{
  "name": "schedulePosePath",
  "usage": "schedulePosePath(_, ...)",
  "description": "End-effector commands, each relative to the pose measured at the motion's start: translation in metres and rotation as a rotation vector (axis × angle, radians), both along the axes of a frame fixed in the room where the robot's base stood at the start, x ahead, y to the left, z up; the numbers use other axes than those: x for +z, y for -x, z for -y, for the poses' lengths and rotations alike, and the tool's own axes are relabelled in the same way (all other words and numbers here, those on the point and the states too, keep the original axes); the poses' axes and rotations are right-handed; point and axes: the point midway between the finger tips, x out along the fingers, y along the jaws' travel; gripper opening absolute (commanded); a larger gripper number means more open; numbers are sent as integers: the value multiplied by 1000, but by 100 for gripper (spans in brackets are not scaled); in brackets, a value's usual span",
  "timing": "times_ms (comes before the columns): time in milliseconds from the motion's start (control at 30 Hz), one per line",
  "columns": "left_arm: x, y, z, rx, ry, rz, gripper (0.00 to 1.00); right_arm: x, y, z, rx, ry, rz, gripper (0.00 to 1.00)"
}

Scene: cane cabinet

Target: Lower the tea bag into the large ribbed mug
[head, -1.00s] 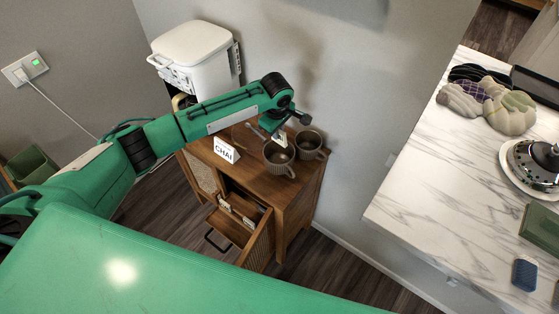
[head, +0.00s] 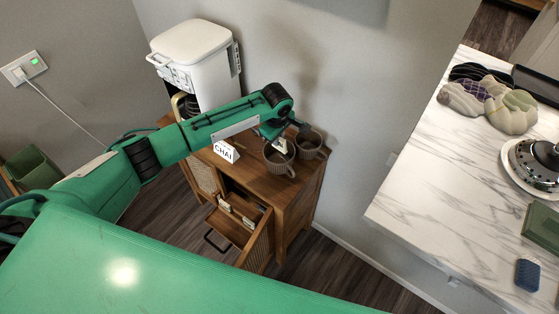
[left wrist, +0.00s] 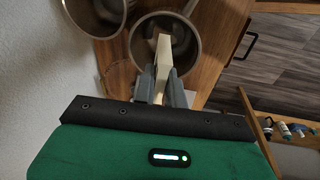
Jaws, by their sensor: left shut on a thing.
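Two grey-brown mugs stand side by side on the wooden cabinet. The front mug (head: 281,166) and the back mug (head: 309,147) both look ribbed; I cannot tell surely which is larger. My left gripper (head: 284,140) is at the front mug's mouth, shut on a pale tea bag (head: 280,146). In the left wrist view the tea bag (left wrist: 163,52) sticks out from between the fingers (left wrist: 160,84) across the opening of the mug (left wrist: 193,42). How deep it hangs is hard to tell. The other mug (left wrist: 84,18) is beside it, partly cut off. My right gripper is not in view.
A white CHAI sign (head: 225,151) and a white coffee machine (head: 195,60) stand left of the mugs. The cabinet (head: 296,205) has an open drawer or door below with small items inside. The wall is close behind. A marble counter (head: 420,180) is to the right.

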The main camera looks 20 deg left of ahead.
Motion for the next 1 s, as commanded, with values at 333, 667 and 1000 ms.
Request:
schedulePosePath(333,-19,1,0,1,-1,-2,0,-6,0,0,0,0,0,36)
schedulePosePath(667,-35,0,0,1,0,-1,0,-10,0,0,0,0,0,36)
schedulePosePath(1000,-40,0,0,0,0,-1,0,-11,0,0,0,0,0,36)
